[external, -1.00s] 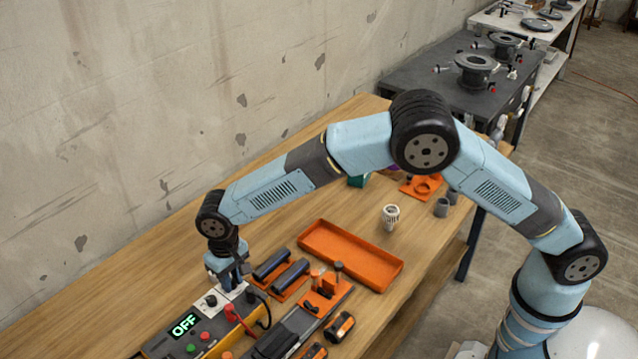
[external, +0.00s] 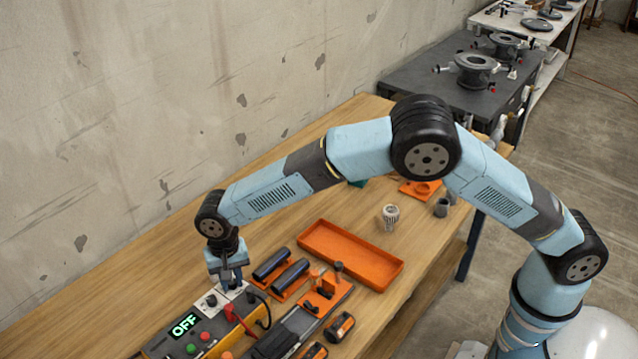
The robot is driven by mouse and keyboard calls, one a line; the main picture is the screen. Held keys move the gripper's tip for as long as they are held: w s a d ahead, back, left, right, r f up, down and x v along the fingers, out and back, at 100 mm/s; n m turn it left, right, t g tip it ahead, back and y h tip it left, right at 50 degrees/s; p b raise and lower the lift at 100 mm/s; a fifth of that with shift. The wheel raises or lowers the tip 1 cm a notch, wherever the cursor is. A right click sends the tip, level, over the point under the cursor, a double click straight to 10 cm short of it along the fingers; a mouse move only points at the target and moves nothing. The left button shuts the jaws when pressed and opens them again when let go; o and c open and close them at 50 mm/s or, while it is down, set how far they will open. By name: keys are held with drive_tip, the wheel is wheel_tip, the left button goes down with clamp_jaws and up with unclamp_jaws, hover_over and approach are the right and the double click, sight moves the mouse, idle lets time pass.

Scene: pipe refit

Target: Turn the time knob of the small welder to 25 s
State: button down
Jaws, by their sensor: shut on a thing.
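The small welder (external: 186,343) is a dark box with yellow edges at the lower left of the bench. Its green display (external: 185,326) reads OFF. It has a red and a green button and a light panel with a dark knob (external: 211,300) at its left part. My gripper (external: 231,285) points down over the right part of that panel and is shut on the time knob there. The fingers hide that knob, so its pointer and setting cannot be read.
A red plug and black cable (external: 266,312) lie at the welder's right side. Two dark cylinders (external: 290,274) rest in an orange holder close to my gripper. An empty orange tray (external: 350,256) stands further right. The bench behind the welder is clear.

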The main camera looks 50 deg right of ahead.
drive_tip(key=shift+w+r, duration=0.1)
drive_tip(key=c, duration=0.9)
unclamp_jaws()
wheel_tip(320, 180, up, 14)
drive_tip(key=shift+f, duration=0.25)
